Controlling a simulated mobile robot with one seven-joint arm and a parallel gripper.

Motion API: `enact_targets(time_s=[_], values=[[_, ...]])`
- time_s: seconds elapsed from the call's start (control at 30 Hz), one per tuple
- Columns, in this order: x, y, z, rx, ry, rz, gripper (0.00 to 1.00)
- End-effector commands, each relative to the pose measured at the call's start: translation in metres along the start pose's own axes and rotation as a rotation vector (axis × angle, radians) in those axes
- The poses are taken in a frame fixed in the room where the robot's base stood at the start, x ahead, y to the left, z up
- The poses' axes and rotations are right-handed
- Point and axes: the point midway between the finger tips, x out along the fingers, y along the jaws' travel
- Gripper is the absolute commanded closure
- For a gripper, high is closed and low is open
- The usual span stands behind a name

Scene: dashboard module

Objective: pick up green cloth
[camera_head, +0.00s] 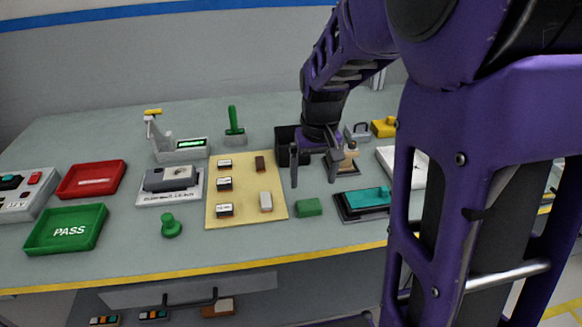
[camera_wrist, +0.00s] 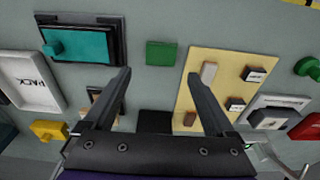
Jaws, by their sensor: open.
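The green cloth (camera_head: 309,207) appears as a small flat green rectangle on the grey table, just right of the yellow mat's lower corner. It also shows in the wrist view (camera_wrist: 161,53), at the upper middle and just beyond the fingertips. My gripper (camera_head: 313,183) is above the table behind the cloth in the head view, with its fingers pointing down. Its two fingers are spread apart in the wrist view (camera_wrist: 158,75), with nothing between them. The cloth is fully visible and apart from the fingers.
A yellow mat (camera_head: 246,211) with small labelled blocks lies left of the cloth. A teal pad in a dark tray (camera_head: 346,213) lies close on the right. A black bin (camera_head: 287,140) stands behind. A green knob (camera_head: 171,226) and green PASS tray (camera_head: 93,243) are farther left.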

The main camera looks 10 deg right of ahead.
Motion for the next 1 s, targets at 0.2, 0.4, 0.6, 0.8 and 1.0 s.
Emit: enact_targets(time_s=[0.2,0.4,0.6,0.8,1.0], values=[[0.035,0.000,0.000,0.001,0.000,0.000,0.10],[0.048,0.000,-0.001,0.001,0.000,0.001,0.10],[0.079,-0.003,-0.002,0.000,-0.002,0.001,0.10],[0.092,-0.003,-0.002,0.001,0.002,0.001,0.10],[0.092,-0.003,-0.002,0.001,0.003,0.001,0.12]])
